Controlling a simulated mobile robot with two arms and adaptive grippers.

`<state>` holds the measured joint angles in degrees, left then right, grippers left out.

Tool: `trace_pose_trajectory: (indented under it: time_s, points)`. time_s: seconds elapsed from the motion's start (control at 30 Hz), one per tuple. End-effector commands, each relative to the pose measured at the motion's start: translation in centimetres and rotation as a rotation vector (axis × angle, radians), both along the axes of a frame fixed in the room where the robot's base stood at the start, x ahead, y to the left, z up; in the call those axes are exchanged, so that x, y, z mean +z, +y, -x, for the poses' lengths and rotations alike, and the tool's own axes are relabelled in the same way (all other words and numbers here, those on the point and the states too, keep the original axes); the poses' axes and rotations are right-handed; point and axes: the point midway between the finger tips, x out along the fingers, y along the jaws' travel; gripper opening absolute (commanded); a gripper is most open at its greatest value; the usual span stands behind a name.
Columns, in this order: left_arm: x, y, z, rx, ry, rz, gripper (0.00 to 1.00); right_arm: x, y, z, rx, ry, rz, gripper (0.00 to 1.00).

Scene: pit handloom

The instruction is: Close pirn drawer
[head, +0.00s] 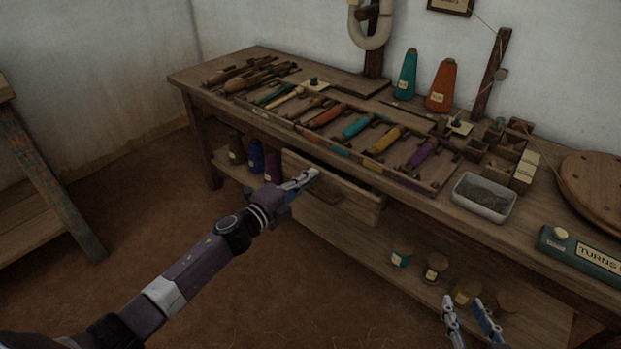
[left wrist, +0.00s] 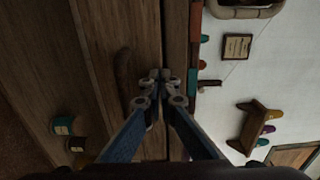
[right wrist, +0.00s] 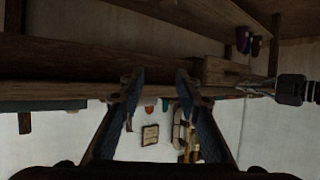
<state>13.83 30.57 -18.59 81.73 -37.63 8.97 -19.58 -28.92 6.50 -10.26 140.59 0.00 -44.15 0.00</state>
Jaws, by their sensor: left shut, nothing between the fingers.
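The pirn drawer (head: 352,203) is a wooden drawer under the front edge of the workbench. It stands partly pulled out, with a narrow strip of its inside showing behind the front. Its dark handle (head: 326,194) is on the front panel; a dark handle-like bar (left wrist: 124,80) also shows in the left wrist view. My left gripper (head: 310,177) is shut and empty at the drawer front, close to the handle; I cannot tell whether it touches. My right gripper (head: 468,308) is open and empty in front of the bench, low and to the right.
The workbench (head: 480,222) carries a rack of coloured pirns (head: 357,127), thread cones (head: 441,86), a metal tray (head: 483,198) and a green turns counter (head: 582,254). Jars (head: 435,267) stand on the lower shelf. The floor (head: 120,220) in front is clear.

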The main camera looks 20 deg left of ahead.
Motion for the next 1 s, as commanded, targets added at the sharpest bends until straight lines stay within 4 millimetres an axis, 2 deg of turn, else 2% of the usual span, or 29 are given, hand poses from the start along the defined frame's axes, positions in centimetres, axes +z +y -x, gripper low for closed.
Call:
trace_pose_trajectory:
  time_s: [0.47,0.73,1.0]
  points:
    - [0.0,-0.2,-0.5,-0.001,0.000,0.001,0.00,0.5,0.1,-0.3,0.001,-0.024,-0.006,0.31]
    - [0.0,-1.0,-2.7,0.000,-0.001,0.000,0.00,1.5,0.4,-0.8,0.005,-0.075,-0.018,0.31]
    - [0.0,-1.0,-2.8,0.000,0.001,0.000,0.00,2.0,0.5,-1.0,0.006,-0.091,-0.021,0.31]
